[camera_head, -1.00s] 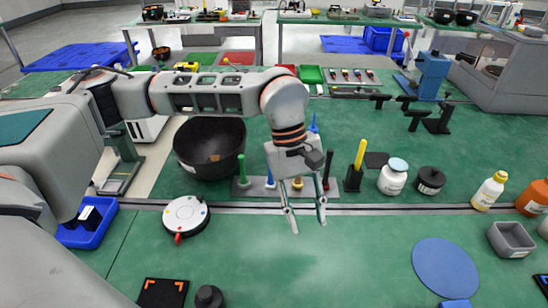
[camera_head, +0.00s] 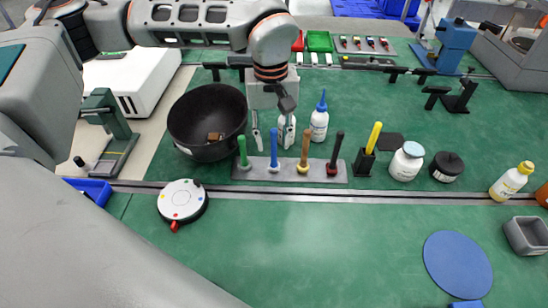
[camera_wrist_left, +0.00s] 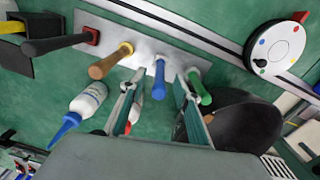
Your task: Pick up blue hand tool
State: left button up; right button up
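The blue hand tool (camera_head: 273,148) stands upright in a grey holder strip (camera_head: 325,172), between a green-handled tool (camera_head: 243,152) and an orange-brown one (camera_head: 304,152). A dark-handled tool with a red base (camera_head: 335,154) is at the strip's right end. My left gripper (camera_head: 273,140) is open and empty, pointing down just behind the row. In the left wrist view, the blue handle (camera_wrist_left: 159,80) shows in the gap between the open fingers (camera_wrist_left: 157,96). I cannot tell whether its end is inside the grip. My right gripper is not in view.
A black bowl (camera_head: 205,150) is left of the strip. White bottles (camera_head: 319,122) stand close behind it. A yellow-handled tool in a black stand (camera_head: 364,163) and a white jar (camera_head: 407,162) are to its right. The green mat in front is mostly clear.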

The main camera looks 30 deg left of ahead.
aim_at(274, 162)
pick_arm(q)
jog(key=f, duration=0.4)
jog(key=shift+s+d+f, duration=0.1)
jog(key=shift+d+f, duration=0.1)
jog(key=shift+f, duration=0.05)
grip_shut()
jog(key=shift+r, duration=0.15)
notch_tip(274, 162, up, 20)
jog(key=p, duration=0.2)
